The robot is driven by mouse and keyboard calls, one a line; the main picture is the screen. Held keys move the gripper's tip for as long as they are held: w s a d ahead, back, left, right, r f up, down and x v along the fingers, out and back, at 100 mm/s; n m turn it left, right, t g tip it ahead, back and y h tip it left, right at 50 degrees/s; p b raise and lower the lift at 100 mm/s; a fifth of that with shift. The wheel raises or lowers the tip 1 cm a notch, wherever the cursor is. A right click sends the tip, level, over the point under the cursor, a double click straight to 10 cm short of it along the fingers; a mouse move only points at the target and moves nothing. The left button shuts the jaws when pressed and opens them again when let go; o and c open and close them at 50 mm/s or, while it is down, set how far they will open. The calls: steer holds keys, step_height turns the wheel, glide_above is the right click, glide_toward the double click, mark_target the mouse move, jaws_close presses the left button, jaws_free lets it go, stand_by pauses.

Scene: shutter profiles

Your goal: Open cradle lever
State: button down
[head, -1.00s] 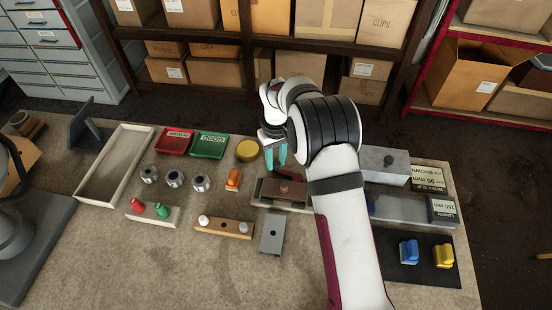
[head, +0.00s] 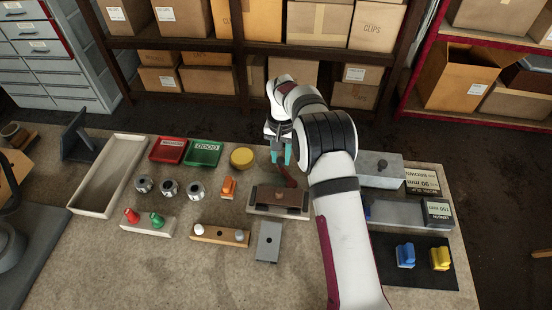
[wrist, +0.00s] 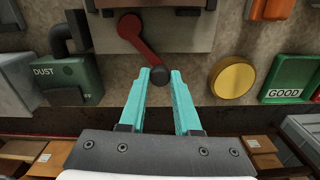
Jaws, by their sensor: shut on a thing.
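The cradle (head: 279,198) is a brown block on a pale base at the middle of the bench. Its red lever (head: 289,177) slants up from the cradle toward the back; the lever (wrist: 137,33) also shows in the wrist view, running from its pivot to a dark round knob (wrist: 161,75). My gripper (head: 281,154) is behind the cradle, pointing down. In the wrist view my gripper (wrist: 160,80) has its teal fingertips on either side of the knob, shut on it. The cradle is partly cut off in the wrist view.
A green dust box (wrist: 68,80) with a black pipe is near the lever. A yellow disc (head: 242,157), an orange piece (head: 228,187) and the green GOOD tray (head: 203,153) lie left of the cradle. A grey plate (head: 268,241) lies in front.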

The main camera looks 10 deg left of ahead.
steer(key=d+m, duration=0.1)
steer(key=m, duration=0.1)
steer(key=w+d+m, duration=0.1)
steer(key=m, duration=0.1)
steer(key=shift+w+d, duration=0.15)
steer(key=shift+w+d+m, duration=0.1)
steer(key=shift+d+m, duration=0.4)
steer(key=shift+m, duration=0.45)
steer(key=shift+w+d+m, duration=0.1)
steer(key=shift+d+m, duration=0.35)
steer(key=shift+m, duration=0.5)
steer(key=shift+s+d, duration=0.1)
steer(key=c, duration=0.6)
jaws_free()
step_height(320, 180, up, 16)
steer(key=shift+f, duration=0.1)
